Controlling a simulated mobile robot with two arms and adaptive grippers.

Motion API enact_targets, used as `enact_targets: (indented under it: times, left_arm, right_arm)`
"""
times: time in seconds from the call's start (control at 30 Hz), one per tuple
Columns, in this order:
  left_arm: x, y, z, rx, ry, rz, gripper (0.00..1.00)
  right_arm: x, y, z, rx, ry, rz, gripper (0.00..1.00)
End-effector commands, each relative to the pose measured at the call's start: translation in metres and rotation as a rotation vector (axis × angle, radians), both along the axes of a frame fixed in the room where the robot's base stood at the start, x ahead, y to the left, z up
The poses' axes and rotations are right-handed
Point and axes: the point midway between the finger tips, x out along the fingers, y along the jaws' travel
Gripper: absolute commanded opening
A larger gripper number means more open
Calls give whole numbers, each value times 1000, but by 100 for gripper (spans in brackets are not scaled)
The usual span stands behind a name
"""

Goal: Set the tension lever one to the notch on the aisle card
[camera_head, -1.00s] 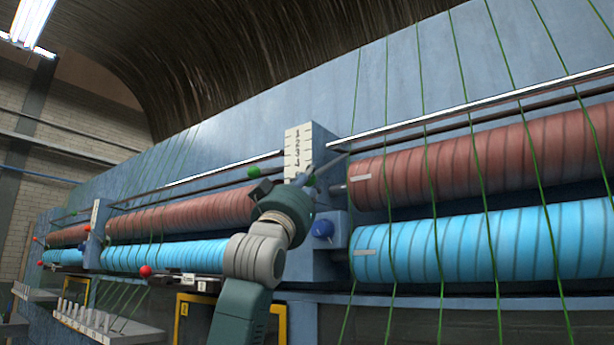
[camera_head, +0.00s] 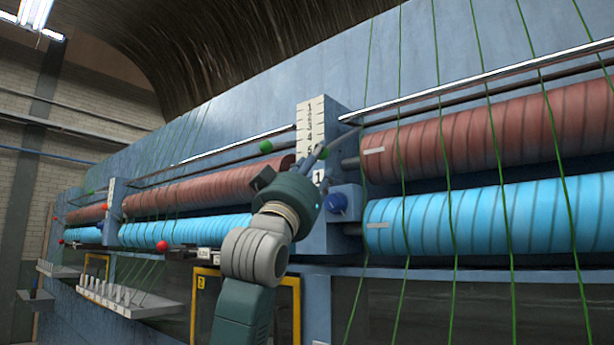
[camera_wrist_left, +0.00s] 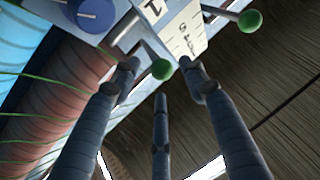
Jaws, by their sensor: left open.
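A white scale plate (camera_head: 312,118) with numbers is on the blue post, with a label "1" (camera_head: 319,177) below it. A lever's green knob (camera_head: 323,153) shows beside the lower scale; that knob is also in the wrist view (camera_wrist_left: 161,69). A second green knob (camera_head: 265,147) stands out left of the post and shows in the wrist view (camera_wrist_left: 250,20). My left gripper (camera_head: 314,163) is open in front of the post. In the wrist view its fingers (camera_wrist_left: 162,82) are spread around the nearer knob, apart from it. The lever's exact notch is unclear. I cannot identify the aisle card. My right gripper is out of view.
A blue knob (camera_head: 337,201) sits right of the label, close to my left gripper. Brown rolls (camera_head: 480,135) and light blue rolls (camera_head: 480,222) run along the machine, with green yarns in front. A grey shelf with pegs (camera_head: 130,298) juts out at lower left.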

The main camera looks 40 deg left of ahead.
Motion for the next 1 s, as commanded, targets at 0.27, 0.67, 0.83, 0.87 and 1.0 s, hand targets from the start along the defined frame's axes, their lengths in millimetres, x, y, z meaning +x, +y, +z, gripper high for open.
enact_targets:
  times: [0.27, 0.67, 0.83, 0.87, 1.0]
  left_arm:
    - [-39, -8, -35, 2, 0, 1, 44]
    - [-51, -10, -46, 0, 2, 1, 44]
    - [-51, -10, -46, 0, 2, 1, 44]
    - [-51, -10, -46, 0, 2, 1, 44]
    - [-51, -10, -46, 0, 2, 1, 44]
  right_arm:
    - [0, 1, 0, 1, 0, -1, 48]
    - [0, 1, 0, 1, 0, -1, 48]
    - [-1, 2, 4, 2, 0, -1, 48]
    - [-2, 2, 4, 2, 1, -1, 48]
    - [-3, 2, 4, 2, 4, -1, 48]
